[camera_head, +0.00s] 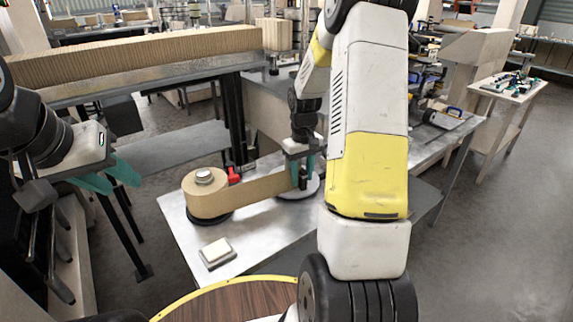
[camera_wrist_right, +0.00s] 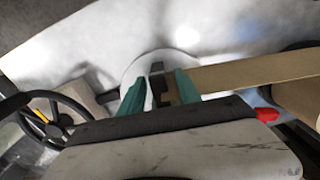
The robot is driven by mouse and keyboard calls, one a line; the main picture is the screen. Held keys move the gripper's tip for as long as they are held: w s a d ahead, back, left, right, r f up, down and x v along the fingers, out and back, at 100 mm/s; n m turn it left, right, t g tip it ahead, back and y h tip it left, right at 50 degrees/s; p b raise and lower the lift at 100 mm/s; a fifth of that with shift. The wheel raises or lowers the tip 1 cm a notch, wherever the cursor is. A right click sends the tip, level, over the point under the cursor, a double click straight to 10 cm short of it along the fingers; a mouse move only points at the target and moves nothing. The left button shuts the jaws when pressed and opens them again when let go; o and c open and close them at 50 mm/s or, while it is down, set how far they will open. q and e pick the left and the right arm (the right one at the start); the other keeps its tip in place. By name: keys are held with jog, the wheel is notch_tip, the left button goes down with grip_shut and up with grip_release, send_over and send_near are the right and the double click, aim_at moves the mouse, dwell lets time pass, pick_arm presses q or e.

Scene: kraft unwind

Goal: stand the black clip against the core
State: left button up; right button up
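A brown kraft paper roll (camera_head: 207,196) sits on a dark disc on the metal table. Its paper strip (camera_head: 258,189) runs right to a pale round plate (camera_head: 312,188), at my right gripper (camera_head: 302,170). The right wrist view shows the strip (camera_wrist_right: 250,73) ending beside the teal fingers of that gripper (camera_wrist_right: 160,88). The black clip (camera_wrist_right: 157,72) is upright between these fingers, by a small brown piece that may be the core. Whether the fingers press on the clip is unclear. My left gripper (camera_head: 110,178) is open and empty, left of the table.
A red piece (camera_head: 234,175) is beside the roll. A small block on a tray (camera_head: 216,252) lies near the table's front (camera_head: 185,240). A long corrugated stack (camera_head: 140,55) is on the bench behind. My right arm hides the table's middle right.

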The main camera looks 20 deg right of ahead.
aim_at(302, 170)
notch_tip(302, 170, up, 12)
jog(key=s+a+r+t, duration=0.3)
jog(key=s+a+r, duration=0.4)
jog(key=s+r, duration=0.3)
jog(key=s+a+m+t+y, duration=0.1)
jog(key=s+a, duration=0.1)
jog(key=s, duration=0.4)
jog(key=s+a+r+t+y, duration=0.1)
jog(key=s+a+t, duration=0.1)
jog(key=s, duration=0.4)
jog(key=shift+a+r+m, duration=0.25)
jog(key=shift+a+m, duration=0.15)
jog(key=shift+a, duration=0.25)
